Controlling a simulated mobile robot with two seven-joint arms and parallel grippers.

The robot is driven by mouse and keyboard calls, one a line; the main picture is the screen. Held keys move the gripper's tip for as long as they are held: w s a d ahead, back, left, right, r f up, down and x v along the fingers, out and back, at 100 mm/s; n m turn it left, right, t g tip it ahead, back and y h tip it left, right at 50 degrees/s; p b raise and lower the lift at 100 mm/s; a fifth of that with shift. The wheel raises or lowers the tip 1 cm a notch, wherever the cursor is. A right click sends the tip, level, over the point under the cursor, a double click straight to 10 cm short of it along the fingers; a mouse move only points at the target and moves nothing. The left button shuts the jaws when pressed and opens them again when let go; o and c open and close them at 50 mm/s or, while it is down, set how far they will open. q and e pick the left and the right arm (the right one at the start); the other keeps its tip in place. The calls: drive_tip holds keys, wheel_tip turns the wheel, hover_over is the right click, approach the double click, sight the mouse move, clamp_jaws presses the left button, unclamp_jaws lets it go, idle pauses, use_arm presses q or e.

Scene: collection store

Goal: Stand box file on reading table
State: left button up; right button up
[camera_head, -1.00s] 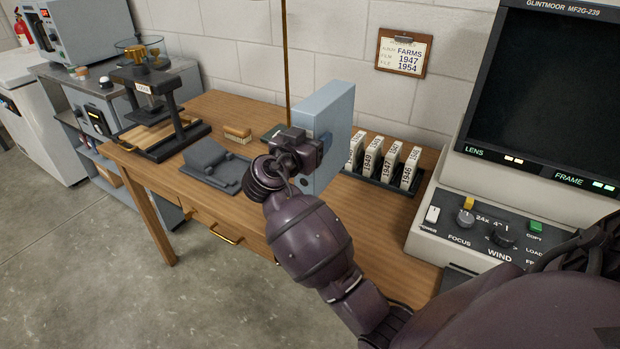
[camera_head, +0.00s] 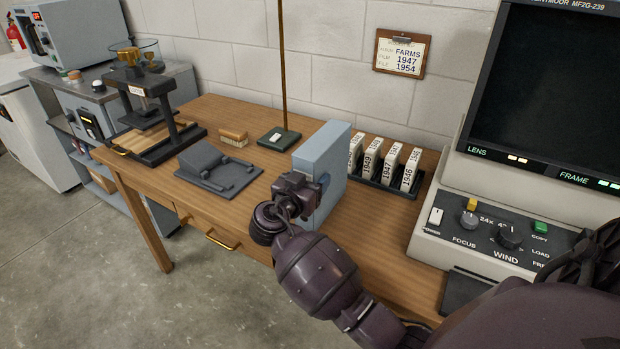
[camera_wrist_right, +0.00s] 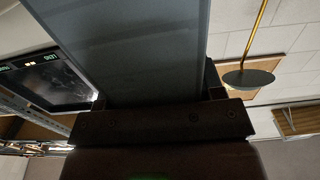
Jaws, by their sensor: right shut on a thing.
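The box file (camera_head: 325,155) is pale blue-grey and stands upright at the reading table (camera_head: 362,232). Its lower part is partly hidden by my gripper, and I cannot tell whether its base touches the tabletop. My right gripper (camera_head: 309,190) is shut on the box file's near side. In the right wrist view the box file (camera_wrist_right: 125,45) fills the upper middle, between the fingers of my right gripper (camera_wrist_right: 158,98). My left gripper is not in view.
Labelled film boxes (camera_head: 387,165) in a dark rack stand just right of the file. A microfilm reader (camera_head: 480,215) stands at right. A grey cradle (camera_head: 215,172), a brush (camera_head: 233,138) and a green-based pole (camera_head: 279,138) lie left. Bare wood shows in front of the rack.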

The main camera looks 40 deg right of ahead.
drive_tip(key=shift+f, duration=0.2)
drive_tip(key=o, duration=1)
drive_tip(key=shift+o, duration=1.2)
drive_tip(key=shift+r, duration=0.1)
drive_tip(key=shift+a+r, duration=0.15)
drive_tip(key=shift+r, duration=0.1)
drive_tip(key=v, duration=1.1)
drive_tip(key=shift+s+a, duration=0.2)
drive_tip(key=shift+a, duration=0.15)
drive_tip(key=shift+f, duration=0.15)
